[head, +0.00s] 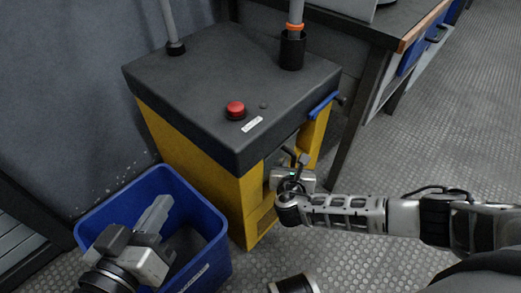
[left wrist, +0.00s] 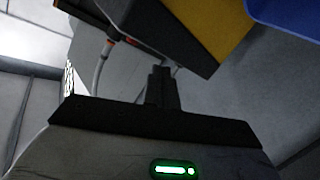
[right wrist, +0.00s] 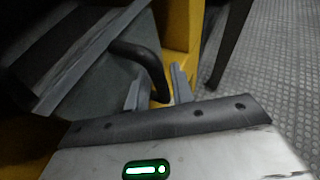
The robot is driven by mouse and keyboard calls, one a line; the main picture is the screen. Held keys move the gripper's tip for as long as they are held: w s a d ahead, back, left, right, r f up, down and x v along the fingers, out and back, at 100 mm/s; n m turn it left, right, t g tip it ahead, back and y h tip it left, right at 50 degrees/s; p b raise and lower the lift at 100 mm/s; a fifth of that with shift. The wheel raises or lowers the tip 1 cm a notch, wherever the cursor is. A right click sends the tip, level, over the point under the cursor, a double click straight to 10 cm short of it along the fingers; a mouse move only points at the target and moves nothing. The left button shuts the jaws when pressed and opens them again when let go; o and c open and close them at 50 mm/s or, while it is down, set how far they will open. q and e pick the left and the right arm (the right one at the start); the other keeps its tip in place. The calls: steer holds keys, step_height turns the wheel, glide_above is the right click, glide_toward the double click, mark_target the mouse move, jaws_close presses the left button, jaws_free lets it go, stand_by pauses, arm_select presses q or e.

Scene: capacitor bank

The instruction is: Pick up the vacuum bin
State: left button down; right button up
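The vacuum is a yellow cabinet (head: 185,145) with a dark top. Its bin (right wrist: 105,85) looks like a grey part with a curved black handle (right wrist: 143,58) in the right wrist view; in the head view the bin is mostly hidden by my arm. My right gripper (right wrist: 157,88) is at the cabinet's front, its fingers apart with the lower end of the handle between or just beyond them; I cannot tell whether they touch it. In the head view it is at the front opening (head: 293,158). My left gripper (head: 160,208) is shut and empty, above the blue crate.
An open blue crate (head: 108,208) stands on the floor left of the cabinet. A red button (head: 235,110) and upright pipes are on the cabinet top. A workbench (head: 370,22) stands at the back right. The metal floor at right (head: 455,125) is clear.

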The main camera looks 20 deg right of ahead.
jaws_close()
arm_select(q)
steer(key=shift+r, duration=0.1)
arm_select(e)
steer(key=shift+r, duration=0.1)
